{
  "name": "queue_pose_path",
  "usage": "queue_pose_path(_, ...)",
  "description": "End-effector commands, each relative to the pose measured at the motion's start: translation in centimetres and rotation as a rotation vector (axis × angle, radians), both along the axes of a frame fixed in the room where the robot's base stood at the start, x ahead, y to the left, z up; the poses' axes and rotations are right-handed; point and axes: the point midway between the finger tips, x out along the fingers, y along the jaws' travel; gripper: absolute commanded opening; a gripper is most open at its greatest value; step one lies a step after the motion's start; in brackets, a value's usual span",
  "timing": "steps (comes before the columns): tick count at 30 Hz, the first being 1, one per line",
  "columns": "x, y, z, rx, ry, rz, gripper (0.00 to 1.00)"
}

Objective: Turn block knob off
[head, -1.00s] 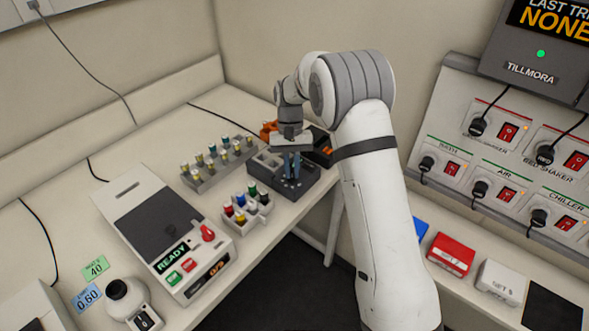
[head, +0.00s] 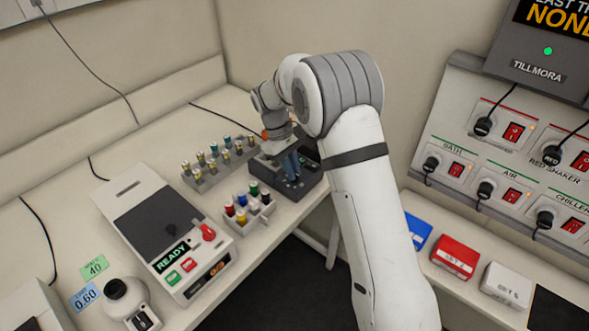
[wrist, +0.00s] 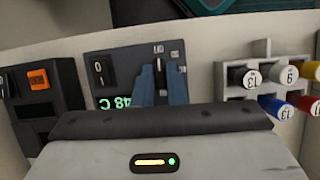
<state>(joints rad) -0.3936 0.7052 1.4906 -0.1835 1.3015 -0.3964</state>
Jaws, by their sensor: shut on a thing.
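The dark heating block (head: 312,181) stands at the back right of the bench in the head view. In the wrist view its panel (wrist: 122,68) shows a black 0/I switch (wrist: 103,70), green digits upside down and partly covered, and small markings around the knob (wrist: 159,68). My gripper (head: 291,166) points down over the block. Its blue fingers (wrist: 161,82) are shut on the knob, which they mostly hide in the wrist view. I cannot tell the knob's exact setting.
A rack of coloured-cap vials (head: 247,207) stands just in front of the block, and a longer vial rack (head: 219,162) to its left. A white instrument reading READY (head: 150,215) is further left. In the wrist view, a dark unit with an orange switch (wrist: 38,79) sits beside the block.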

Motion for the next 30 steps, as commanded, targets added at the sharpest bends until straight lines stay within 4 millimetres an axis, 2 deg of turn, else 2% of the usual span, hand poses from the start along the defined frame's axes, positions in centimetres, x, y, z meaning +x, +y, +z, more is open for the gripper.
queue_pose_path(19,-0.36,-0.15,-0.39,-0.004,0.014,0.053,0.00)
queue_pose_path(20,-0.36,-0.15,-0.40,-0.004,0.013,0.052,0.13)
queue_pose_path(21,-0.35,-0.15,-0.38,-0.004,0.013,0.052,0.16)
queue_pose_path(27,-0.20,-0.12,-0.24,-0.003,0.008,0.052,0.32)
queue_pose_path(30,-0.14,-0.11,-0.19,-0.002,0.006,0.052,0.34)
